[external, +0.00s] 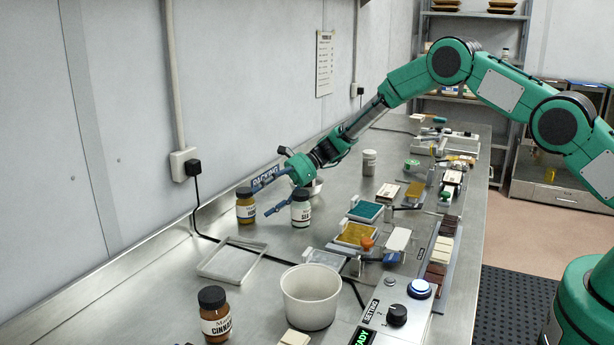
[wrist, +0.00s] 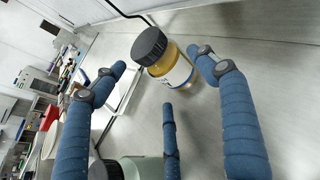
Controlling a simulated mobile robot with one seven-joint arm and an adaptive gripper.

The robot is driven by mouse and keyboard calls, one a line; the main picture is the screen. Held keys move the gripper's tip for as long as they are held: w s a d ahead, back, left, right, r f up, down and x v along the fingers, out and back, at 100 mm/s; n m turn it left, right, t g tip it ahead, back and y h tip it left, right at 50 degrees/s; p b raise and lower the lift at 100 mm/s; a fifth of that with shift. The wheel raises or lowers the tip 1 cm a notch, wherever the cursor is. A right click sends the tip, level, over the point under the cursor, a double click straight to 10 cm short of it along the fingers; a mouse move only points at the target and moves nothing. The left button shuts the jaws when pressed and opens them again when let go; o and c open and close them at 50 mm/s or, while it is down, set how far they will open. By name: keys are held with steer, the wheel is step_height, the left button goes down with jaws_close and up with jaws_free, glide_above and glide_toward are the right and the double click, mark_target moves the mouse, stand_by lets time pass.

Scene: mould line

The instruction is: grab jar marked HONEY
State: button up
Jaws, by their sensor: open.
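The jar (external: 246,208) with amber contents, a dark lid and a white label stands upright on the steel bench, near the wall. Its label is only partly readable in the external view. In the wrist view the amber jar (wrist: 174,70) shows just ahead, between the spread blue fingers. My gripper (external: 262,198) is open and empty, its fingers reaching toward this jar from the right; I cannot tell whether any finger touches it. The gripper also shows in the wrist view (wrist: 157,62).
A pale jar (external: 300,210) stands close on the right, right by my fingers. A cinnamon jar (external: 215,317) and a white tub (external: 311,300) stand nearer the camera. An empty shallow tray (external: 232,260) lies in front of the amber jar. Colour pads and blocks fill the right side.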

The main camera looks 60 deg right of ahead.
mark_target(253, 202)
steer(key=shift+x, duration=1.7)
steer(key=shift+c, duration=0.5)
steer(key=c, duration=1)
steer(key=shift+r+p, duration=0.65)
steer(key=shift+r, duration=4.35)
steer(key=shift+c, duration=0.2)
